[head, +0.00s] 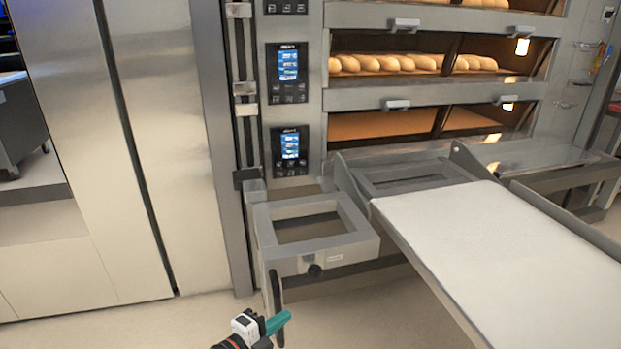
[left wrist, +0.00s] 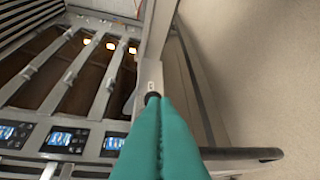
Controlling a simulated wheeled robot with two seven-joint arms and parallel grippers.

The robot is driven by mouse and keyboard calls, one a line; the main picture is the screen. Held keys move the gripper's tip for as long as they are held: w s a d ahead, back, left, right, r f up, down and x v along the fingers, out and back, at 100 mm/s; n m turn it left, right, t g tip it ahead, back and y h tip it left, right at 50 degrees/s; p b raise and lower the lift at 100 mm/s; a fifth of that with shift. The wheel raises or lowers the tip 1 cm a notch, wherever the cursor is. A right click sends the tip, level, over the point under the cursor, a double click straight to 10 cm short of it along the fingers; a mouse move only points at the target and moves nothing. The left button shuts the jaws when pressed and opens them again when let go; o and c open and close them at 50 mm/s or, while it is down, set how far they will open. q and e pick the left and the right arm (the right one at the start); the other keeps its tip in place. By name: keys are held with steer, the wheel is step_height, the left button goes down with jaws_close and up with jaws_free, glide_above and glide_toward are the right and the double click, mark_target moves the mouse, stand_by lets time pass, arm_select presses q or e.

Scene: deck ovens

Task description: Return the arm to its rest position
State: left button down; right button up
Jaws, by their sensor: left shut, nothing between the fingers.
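My left gripper (head: 278,321) shows at the bottom of the head view, with teal fingers, a white body and a dark wrist. It is shut and empty. It is in front of the loader frame (head: 361,222), near the dark vertical handle (head: 274,292), and in the picture it overlaps the handle's lower end. I cannot tell whether they touch. My right gripper is not in view.
A white loader board (head: 520,250) extends at right. Steel cabinet panels (head: 150,150) stand at left. Bare floor (head: 150,325) lies at lower left.

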arm_select(q)
steer(key=s+a+f+n+g+y+p, duration=0.35)
steer(key=s+f+n, duration=0.35)
steer(key=s+f, duration=0.3)
steer(key=s+a+f+n+g+y+p, duration=0.4)
steer(key=s+f+n, duration=0.35)
steer(key=s, duration=0.45)
steer(key=s+a+f+n+g+y+p, duration=0.25)
steer(key=s+a+f+n, duration=0.35)
steer(key=s+f, duration=0.4)
steer(key=s+a+f+g+p, duration=0.1)
steer(key=s+f+p, duration=0.1)
steer(key=s+p, duration=0.7)
steer(key=s, duration=0.6)
steer(key=shift+g, duration=0.4)
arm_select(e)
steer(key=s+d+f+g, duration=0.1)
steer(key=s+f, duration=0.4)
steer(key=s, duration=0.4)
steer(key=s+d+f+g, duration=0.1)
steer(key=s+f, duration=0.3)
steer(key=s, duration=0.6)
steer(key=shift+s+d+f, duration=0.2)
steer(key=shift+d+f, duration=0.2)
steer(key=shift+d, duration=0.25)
